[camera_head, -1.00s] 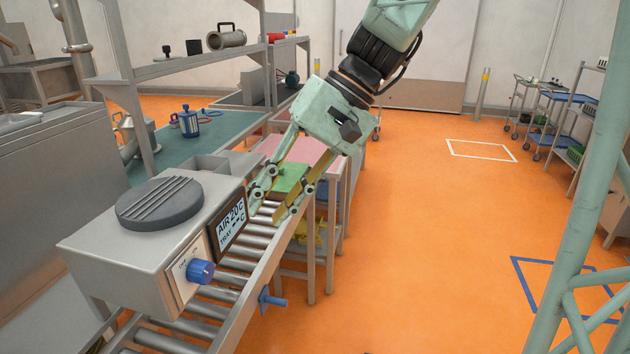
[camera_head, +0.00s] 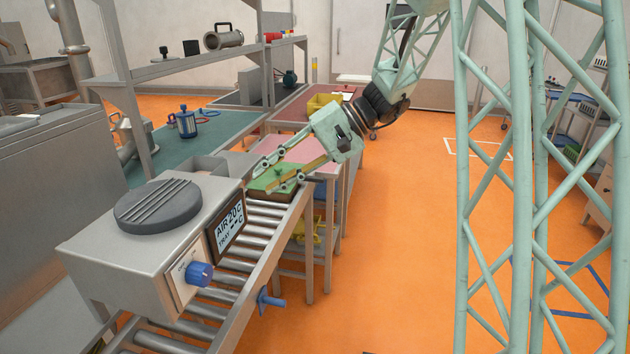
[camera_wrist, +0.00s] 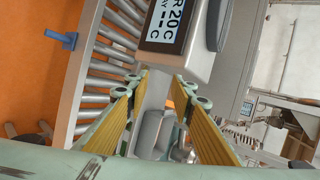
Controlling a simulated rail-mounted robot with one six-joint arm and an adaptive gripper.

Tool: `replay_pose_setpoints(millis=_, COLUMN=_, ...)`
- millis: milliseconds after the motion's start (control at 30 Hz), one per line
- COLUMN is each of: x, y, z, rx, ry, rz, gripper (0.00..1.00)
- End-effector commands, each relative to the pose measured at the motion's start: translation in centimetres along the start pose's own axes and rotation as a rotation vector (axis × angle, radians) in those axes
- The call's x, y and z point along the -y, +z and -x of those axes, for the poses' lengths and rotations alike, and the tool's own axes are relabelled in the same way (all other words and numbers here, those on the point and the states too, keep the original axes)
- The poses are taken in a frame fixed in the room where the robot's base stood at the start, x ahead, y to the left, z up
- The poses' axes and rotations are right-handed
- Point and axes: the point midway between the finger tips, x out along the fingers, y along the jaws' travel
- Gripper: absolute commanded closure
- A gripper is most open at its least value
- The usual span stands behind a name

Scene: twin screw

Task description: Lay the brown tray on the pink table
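A green slab with a brown edge (camera_head: 268,193) lies at the far end of the roller conveyor, beside the pink table. The brown edge may be the brown tray, but my fingers cover part of it and I cannot tell. The pink table (camera_head: 326,168) shows behind and to the right of my fingers, partly hidden by my gripper. My gripper (camera_head: 271,177) is over the green slab with its fingers apart. In the wrist view my gripper (camera_wrist: 157,82) is open with nothing held between the ochre pads, and no tray shows there.
A grey machine with a display and blue knob (camera_head: 150,235) stands over the near rollers (camera_head: 250,240). A shelf frame (camera_head: 125,110) rises on the left.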

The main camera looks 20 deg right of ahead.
Motion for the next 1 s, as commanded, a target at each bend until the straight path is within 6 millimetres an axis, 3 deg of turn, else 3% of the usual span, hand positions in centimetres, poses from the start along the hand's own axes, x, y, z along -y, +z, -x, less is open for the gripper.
replay_pose_setpoints(millis=567, x=-5.2, y=-12.1, z=0.8, rx=-0.123, ry=-0.207, rz=-0.059, gripper=0.77)
replay_pose_setpoints(millis=1000, x=-11.4, y=-20.8, z=2.5, rx=-0.256, ry=-0.35, rz=-0.09, gripper=0.77)
